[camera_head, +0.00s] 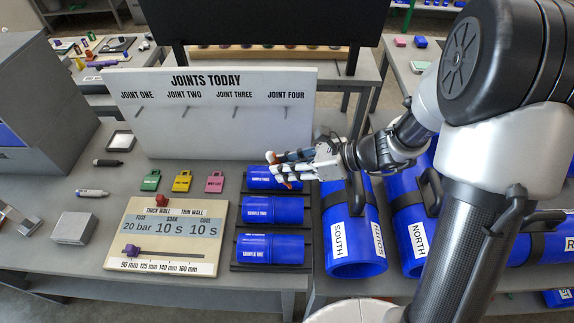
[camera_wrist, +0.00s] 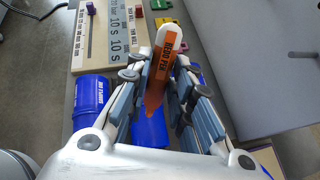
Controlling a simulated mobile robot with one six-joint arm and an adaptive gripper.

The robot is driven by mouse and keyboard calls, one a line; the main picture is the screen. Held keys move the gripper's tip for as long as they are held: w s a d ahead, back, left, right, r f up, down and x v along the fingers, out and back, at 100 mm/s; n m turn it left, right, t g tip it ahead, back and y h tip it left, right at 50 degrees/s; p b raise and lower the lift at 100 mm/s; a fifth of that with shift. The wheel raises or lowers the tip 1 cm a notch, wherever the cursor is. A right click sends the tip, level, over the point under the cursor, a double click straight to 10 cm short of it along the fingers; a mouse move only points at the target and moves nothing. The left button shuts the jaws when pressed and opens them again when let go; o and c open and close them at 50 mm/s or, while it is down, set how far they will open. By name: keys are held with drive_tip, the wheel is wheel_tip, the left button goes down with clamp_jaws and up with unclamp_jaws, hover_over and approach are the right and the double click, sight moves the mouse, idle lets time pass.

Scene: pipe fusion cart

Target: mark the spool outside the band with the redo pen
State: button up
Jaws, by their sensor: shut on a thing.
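My gripper (camera_head: 278,168) is shut on the orange redo pen (camera_wrist: 164,75), which has a white end and is lettered REDO PEN in the wrist view. The gripper is above the top blue sample spool (camera_head: 262,185), partly covering it. The middle spool (camera_head: 272,212) and the bottom spool (camera_head: 270,250) lie below it in the picture, each in a dark cradle. The wrist view shows one blue spool (camera_wrist: 89,95) left of the fingers and another (camera_wrist: 150,128) beneath the pen, partly hidden. Small white lettering on the spools is hard to read. I cannot tell which spool is outside the band.
A beige settings board (camera_head: 150,255) lies left of the spools. Green, yellow and pink tags (camera_head: 182,181) lie behind it. A white JOINTS TODAY board (camera_head: 215,125) stands at the back. Large blue pipes (camera_head: 350,235) lie to the right. Two pens (camera_head: 107,162) and a grey block (camera_head: 74,228) are at left.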

drive_tip(key=shift+d, duration=0.1)
idle(0.4)
drive_tip(key=shift+f+b, duration=2.75)
drive_tip(key=shift+f, duration=0.85)
drive_tip(key=shift+f, duration=0.35)
idle(0.3)
drive_tip(key=shift+r, duration=0.1)
drive_tip(key=shift+r+p, duration=1.25)
drive_tip(key=shift+r, duration=0.25)
drive_tip(key=shift+r+p, duration=2.15)
drive_tip(key=shift+r, duration=0.4)
